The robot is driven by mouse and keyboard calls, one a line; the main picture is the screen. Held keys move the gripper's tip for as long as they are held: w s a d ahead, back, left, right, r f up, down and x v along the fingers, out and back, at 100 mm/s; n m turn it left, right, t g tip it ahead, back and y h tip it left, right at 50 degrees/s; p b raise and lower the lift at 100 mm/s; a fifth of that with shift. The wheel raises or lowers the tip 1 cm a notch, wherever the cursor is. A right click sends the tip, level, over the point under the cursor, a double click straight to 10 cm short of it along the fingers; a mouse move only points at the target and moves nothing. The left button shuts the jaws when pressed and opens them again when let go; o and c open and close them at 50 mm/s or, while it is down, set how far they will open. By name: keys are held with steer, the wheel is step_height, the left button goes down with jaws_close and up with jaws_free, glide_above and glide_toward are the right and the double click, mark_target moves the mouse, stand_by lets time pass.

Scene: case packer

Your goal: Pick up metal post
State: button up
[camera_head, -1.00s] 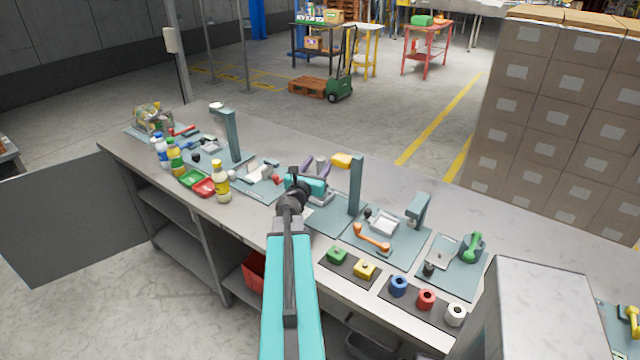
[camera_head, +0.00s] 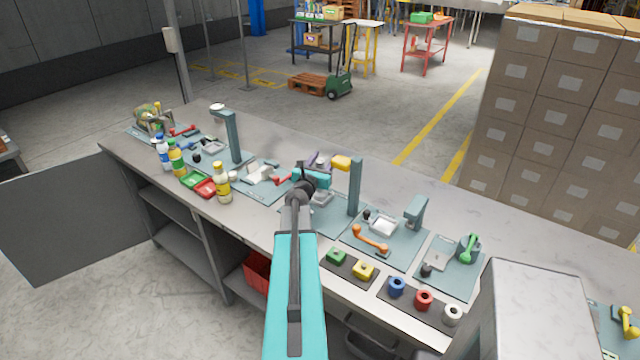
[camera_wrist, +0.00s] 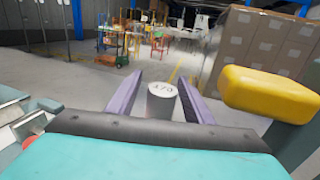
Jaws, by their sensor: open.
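The metal post (camera_wrist: 162,101) is a short grey cylinder with dark numerals on its top. In the wrist view it stands upright between the two purple fingers of my gripper (camera_wrist: 160,97), with a gap visible on each side. My gripper is open. In the head view my gripper (camera_head: 318,162) is over the middle of the bench, and the arm and wrist hide most of the post there.
A yellow block (camera_wrist: 268,92) on a fixture stands close on the right of my gripper in the wrist view. A tall grey-teal column (camera_head: 355,187) rises just right of the gripper. Bottles (camera_head: 222,184) and small red and green trays stand left.

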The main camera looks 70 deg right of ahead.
steer(key=shift+c, duration=0.2)
stand_by(0.4)
jaws_close()
